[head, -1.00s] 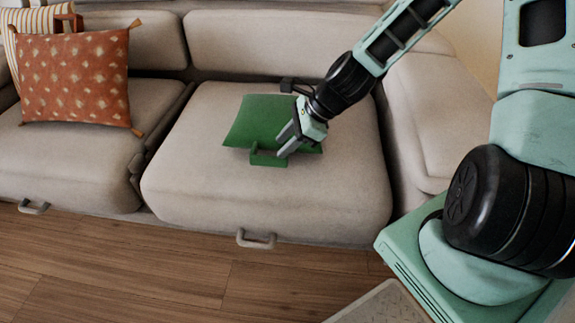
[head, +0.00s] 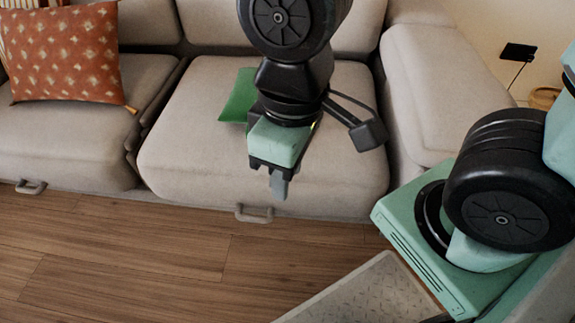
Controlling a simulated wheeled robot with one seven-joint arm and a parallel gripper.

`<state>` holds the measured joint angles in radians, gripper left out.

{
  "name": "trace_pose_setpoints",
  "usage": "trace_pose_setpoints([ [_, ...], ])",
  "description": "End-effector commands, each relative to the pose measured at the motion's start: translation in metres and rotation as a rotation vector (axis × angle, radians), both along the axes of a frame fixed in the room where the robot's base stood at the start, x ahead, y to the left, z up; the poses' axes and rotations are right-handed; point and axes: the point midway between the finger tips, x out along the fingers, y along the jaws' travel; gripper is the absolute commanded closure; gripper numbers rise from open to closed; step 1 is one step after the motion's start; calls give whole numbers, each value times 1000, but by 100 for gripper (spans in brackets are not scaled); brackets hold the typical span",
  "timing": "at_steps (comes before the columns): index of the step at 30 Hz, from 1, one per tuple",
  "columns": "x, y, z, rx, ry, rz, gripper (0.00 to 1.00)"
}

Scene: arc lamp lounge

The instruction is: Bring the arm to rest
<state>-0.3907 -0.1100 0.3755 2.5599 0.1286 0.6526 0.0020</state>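My gripper (head: 277,184) hangs in front of the right seat of the sofa, pointing down, with its fingers above the seat's front edge in the picture. I see the fingers nearly edge-on, so I cannot tell whether they are open or shut. No object shows in them. My arm comes down from the top of the head view. A green thing, like a cushion or folder (head: 239,97), lies on the right seat behind my gripper. Its right part is hidden by my arm.
A beige sofa (head: 180,160) runs across the view. An orange patterned cushion (head: 62,52) leans on its left seat, with a striped cushion (head: 30,4) behind. The wooden floor (head: 130,260) in front is clear. A wall outlet (head: 518,52) with a cord is at the right.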

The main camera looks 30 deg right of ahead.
Motion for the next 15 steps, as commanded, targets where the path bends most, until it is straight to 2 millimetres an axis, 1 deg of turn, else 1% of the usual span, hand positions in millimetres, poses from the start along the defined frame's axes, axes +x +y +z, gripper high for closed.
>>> trace_pose_setpoints([
  [9, -1, 0, 1, -1, -1, 11, 66],
  [13, -1, 0, 12, -1, -1, 9, 66],
  [15, -1, 0, 24, -1, -1, 9, 66],
])
